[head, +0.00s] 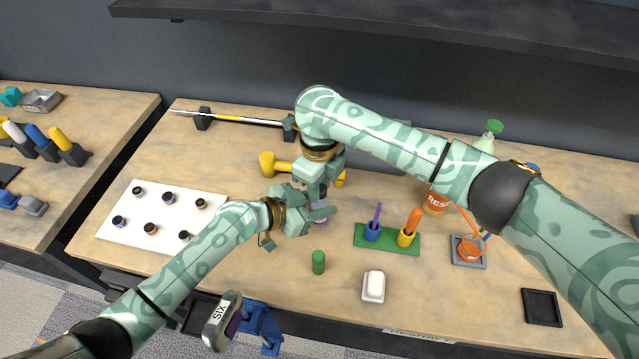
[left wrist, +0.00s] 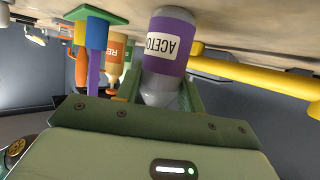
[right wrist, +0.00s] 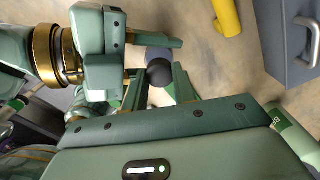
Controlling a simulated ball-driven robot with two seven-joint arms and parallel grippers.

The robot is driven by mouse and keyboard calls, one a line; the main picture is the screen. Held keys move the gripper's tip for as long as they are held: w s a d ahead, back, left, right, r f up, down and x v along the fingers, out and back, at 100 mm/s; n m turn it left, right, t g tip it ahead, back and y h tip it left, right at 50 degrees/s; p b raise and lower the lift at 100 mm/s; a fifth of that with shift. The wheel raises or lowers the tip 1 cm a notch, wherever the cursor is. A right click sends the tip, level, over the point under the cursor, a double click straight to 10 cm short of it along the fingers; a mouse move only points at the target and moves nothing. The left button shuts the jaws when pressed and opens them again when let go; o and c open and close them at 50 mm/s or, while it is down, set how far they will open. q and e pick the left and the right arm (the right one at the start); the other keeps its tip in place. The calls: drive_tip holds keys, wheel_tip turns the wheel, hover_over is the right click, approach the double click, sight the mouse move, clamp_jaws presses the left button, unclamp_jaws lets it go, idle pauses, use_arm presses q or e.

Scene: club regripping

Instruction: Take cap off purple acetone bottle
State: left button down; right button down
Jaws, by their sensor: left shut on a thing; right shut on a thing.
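The acetone bottle, clear with a purple label, stands on the bench in the head view (head: 321,220), mostly covered by my grippers. In the left wrist view the bottle (left wrist: 168,50) shows its label, upside down, between my left fingers. My left gripper (head: 319,210) is shut on the bottle from the left. The black cap (right wrist: 158,73) shows between the fingers of my right gripper (right wrist: 166,80). My right gripper comes down from above in the head view (head: 318,190) and is shut on the cap. Whether the cap still touches the bottle's neck is hidden.
A yellow club-like piece (head: 275,165) lies behind the grippers. A green cylinder (head: 318,262) stands in front. To the right are a green holder (head: 385,243) with brushes, a white block (head: 373,286) and an orange-labelled bottle (head: 436,202). A white board (head: 130,225) with several small jars lies left.

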drive_tip(key=shift+r, duration=0.95)
drive_tip(key=shift+r, duration=2.05)
use_arm(q)
drive_tip(key=c, duration=0.8)
unclamp_jaws()
drive_tip(key=shift+a, duration=0.1)
